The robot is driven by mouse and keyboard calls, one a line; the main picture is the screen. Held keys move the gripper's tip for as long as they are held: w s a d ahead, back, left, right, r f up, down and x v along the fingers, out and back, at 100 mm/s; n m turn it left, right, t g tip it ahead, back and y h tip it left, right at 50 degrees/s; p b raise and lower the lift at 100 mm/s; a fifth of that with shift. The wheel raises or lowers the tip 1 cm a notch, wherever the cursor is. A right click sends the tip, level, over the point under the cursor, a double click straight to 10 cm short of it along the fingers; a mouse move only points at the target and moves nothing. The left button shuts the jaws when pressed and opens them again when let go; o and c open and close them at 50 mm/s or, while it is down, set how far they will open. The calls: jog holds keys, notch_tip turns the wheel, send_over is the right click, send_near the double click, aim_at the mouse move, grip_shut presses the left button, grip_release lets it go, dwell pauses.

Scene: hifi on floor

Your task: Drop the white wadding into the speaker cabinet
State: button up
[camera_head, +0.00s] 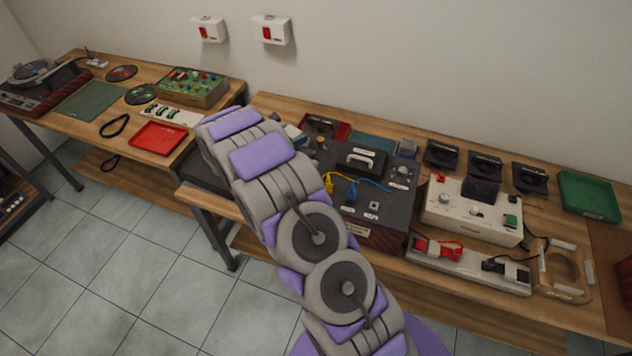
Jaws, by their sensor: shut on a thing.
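My arm rises from the bottom centre toward the upper left and covers the gap between the two benches. My gripper does not show; it is out of sight, perhaps behind my arm. I cannot make out the white wadding anywhere in this view. No speaker cabinet can be told for sure. A dark red-brown piece (625,282) is cut off by the right edge, and I cannot tell what it is.
The right bench (590,316) holds a dark equipment case (375,234), a white control box (470,222), several black stands and a green tray (588,196). The left bench (165,70) holds a red tray (159,138) and a turntable (32,72). The tiled floor (110,280) at lower left is clear.

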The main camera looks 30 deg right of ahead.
notch_tip(320, 180, down, 6)
jog(key=b, duration=0.4)
jog(key=shift+d, duration=0.1)
jog(key=o, duration=1)
jog(key=shift+o, duration=0.2)
jog(key=p+v, duration=0.3)
jog(key=v, duration=1.4)
jog(key=shift+a, duration=0.25)
